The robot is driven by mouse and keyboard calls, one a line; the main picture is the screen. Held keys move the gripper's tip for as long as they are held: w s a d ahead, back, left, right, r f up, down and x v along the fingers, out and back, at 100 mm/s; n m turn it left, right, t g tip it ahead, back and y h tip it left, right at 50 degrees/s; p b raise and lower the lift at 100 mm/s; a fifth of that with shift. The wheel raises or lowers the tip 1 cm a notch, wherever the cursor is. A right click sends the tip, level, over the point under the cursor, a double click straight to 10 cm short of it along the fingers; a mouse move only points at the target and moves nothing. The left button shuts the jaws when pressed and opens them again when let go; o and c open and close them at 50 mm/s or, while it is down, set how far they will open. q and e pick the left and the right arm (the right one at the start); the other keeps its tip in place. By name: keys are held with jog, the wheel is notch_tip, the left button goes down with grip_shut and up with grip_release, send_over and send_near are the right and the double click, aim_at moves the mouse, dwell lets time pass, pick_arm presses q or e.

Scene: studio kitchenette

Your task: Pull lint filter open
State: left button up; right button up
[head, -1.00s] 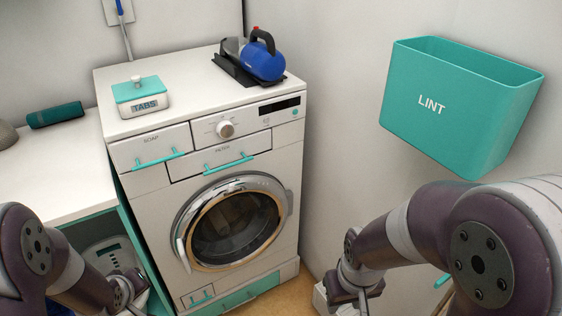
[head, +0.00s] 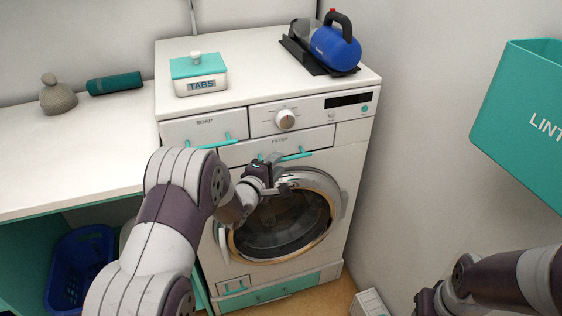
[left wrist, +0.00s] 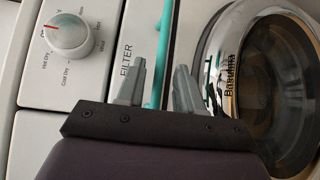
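The lint filter drawer (head: 238,152) is a wide white front labelled FILTER on the washer-dryer, and it looks shut. Its teal bar handle (head: 300,155) runs along the front. In the left wrist view the handle (left wrist: 163,38) runs up between my fingers. My left gripper (head: 272,162) is at the left part of the handle in the head view. In the left wrist view my left gripper (left wrist: 161,66) is open, one finger on each side of the bar; I cannot tell if they touch it. My right gripper (head: 428,301) is low at the right, its fingers unclear.
The round door (head: 285,222) lies just below the drawer. The soap drawer (head: 190,130) is left of it, the dial (head: 286,119) above. A teal LINT bin (head: 520,110) hangs on the right wall. A TABS box (head: 199,75) and a blue handheld vacuum (head: 337,48) stand on top.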

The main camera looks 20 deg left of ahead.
pick_arm(q)
jog(key=shift+x, duration=1.55)
grip_shut()
jog(key=shift+s, duration=0.1)
